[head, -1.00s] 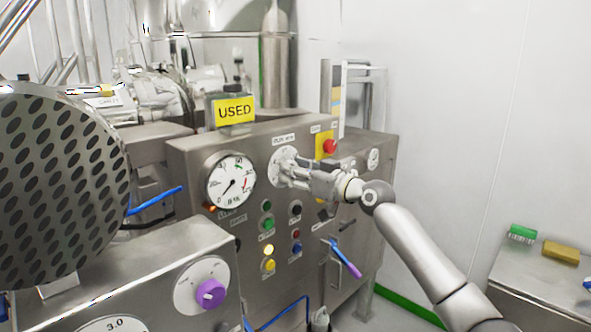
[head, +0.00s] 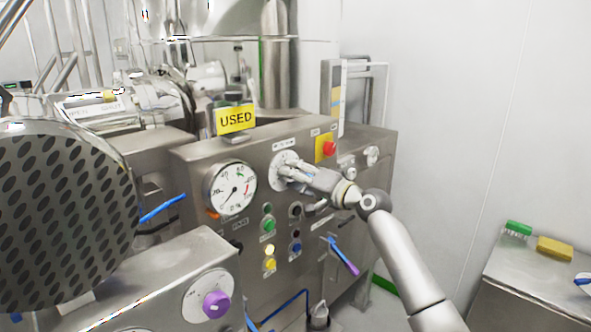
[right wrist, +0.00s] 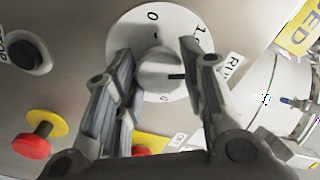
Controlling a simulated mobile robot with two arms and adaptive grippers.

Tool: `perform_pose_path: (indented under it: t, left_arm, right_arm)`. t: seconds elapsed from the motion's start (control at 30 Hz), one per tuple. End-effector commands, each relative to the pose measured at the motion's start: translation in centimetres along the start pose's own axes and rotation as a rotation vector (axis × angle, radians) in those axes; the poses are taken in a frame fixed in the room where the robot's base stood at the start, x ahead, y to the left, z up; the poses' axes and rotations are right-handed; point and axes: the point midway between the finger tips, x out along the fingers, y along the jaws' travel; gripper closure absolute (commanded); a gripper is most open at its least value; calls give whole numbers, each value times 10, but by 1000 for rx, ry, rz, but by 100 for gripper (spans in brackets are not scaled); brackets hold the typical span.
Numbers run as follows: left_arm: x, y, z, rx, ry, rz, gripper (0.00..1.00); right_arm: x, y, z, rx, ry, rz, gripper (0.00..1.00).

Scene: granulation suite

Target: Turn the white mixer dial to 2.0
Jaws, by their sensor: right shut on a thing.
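The white mixer dial (head: 278,176) is on the steel panel, right of the round gauge. In the right wrist view, its round white plate (right wrist: 125,25) carries a 0 and a partly hidden figure starting with 1. The white knob (right wrist: 158,62) has a dark mark pointing to the right of the picture; the value there is hidden by a finger. My right gripper (head: 292,172) is shut on the knob, with a finger on each side of it in the right wrist view (right wrist: 157,72). My left gripper is not in view.
A red button on yellow (head: 327,148) sits just right of the dial. Buttons and lamps (head: 268,225) are below, with the gauge (head: 230,188) to the left. A purple knob (head: 216,304) is on a nearer steel box. A yellow USED sign (head: 236,118) stands on top.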

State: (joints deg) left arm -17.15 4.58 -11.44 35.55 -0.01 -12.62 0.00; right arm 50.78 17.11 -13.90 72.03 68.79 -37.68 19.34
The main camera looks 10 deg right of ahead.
Motion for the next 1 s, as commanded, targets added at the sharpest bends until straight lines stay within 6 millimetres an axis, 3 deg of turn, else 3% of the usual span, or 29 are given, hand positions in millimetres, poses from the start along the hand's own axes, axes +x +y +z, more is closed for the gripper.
perform_pose_path:
  t: [0.5,1.0]
  left_arm:
    - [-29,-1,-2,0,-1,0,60]
    - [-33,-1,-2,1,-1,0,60]
  right_arm:
    - [0,0,2,355,-4,3,86]
    - [0,1,2,427,-4,4,86]
